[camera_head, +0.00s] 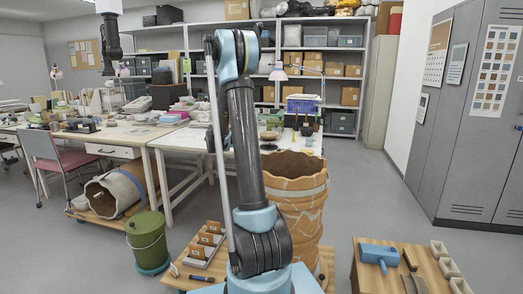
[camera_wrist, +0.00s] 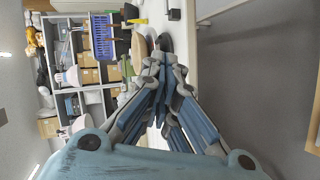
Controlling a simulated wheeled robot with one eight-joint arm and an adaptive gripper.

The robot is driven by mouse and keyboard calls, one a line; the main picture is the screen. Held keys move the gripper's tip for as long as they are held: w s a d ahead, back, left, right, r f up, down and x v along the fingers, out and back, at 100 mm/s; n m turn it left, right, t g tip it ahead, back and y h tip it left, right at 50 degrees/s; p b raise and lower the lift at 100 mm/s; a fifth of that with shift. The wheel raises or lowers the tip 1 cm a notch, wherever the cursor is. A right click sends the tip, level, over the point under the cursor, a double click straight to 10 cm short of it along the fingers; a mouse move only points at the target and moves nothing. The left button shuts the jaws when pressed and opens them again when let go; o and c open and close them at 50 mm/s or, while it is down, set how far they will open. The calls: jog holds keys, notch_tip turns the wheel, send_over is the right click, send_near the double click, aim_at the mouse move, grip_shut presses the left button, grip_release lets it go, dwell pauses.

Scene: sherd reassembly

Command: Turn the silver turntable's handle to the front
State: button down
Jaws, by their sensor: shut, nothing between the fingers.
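My gripper (camera_wrist: 163,82) shows in the wrist view, its blue and grey fingers drawn together at the tips with nothing between them. It points toward the white worktable (camera_wrist: 189,60), which stands on its side in this view. In the head view my own arm hides the gripper and part of the white worktable (camera_head: 178,139). I cannot make out a silver turntable or its handle for certain in either view. A dark round thing (camera_wrist: 166,42) lies on the worktable just beyond the fingertips, partly hidden by them; I cannot tell what it is.
A blue basket (camera_wrist: 102,38) stands on the worktable, also in the head view (camera_head: 301,104). A large banded wooden-looking vessel (camera_head: 300,190) stands before the table, right of my arm.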

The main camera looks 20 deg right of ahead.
jog(key=w+d+f+n+h, duration=0.1)
jog(key=w+f+h, duration=0.25)
jog(key=w, duration=0.25)
jog(key=n+t+h, duration=0.2)
send_near(269, 141)
jog(key=shift+w+a+f, duration=0.1)
jog(key=shift+w+f, duration=0.1)
jog(key=shift+w, duration=0.25)
jog(key=shift+w+a+f, duration=0.15)
jog(key=shift+w+f, duration=0.05)
jog(key=shift+w, duration=0.3)
jog(key=shift+s+d+r, duration=0.1)
jog(key=shift+s+d, duration=0.15)
jog(key=shift+d, duration=0.25)
jog(key=shift+s+d+r, duration=0.15)
jog(key=shift+s+d, duration=0.05)
jog(key=shift+d, duration=0.3)
jog(key=shift+s+d+r, duration=0.15)
jog(key=shift+s+d, duration=0.05)
jog(key=shift+d, duration=0.45)
